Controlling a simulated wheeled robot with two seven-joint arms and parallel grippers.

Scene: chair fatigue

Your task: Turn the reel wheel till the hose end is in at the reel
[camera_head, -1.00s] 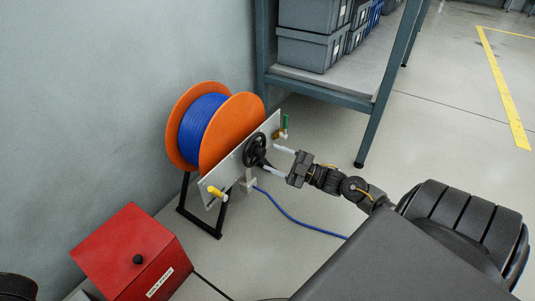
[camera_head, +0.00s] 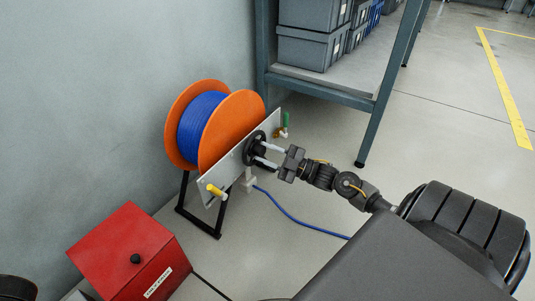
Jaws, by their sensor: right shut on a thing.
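The reel has two orange flanges (camera_head: 232,128) with blue hose (camera_head: 197,128) wound between them. It stands on a black frame against the wall. A grey plate (camera_head: 222,178) on its right side carries the black reel wheel (camera_head: 251,152). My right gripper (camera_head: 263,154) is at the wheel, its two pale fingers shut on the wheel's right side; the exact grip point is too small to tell. The loose hose (camera_head: 300,222) runs from a pale block (camera_head: 249,184) below the wheel across the floor. Its end is not visible. My left gripper is not in view.
A yellow-handled valve (camera_head: 215,190) and a green-handled one (camera_head: 286,122) stick out from the plate's ends. A red box (camera_head: 128,248) stands at lower left. A shelf (camera_head: 325,92) with grey bins stands behind right. The floor to the right is open.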

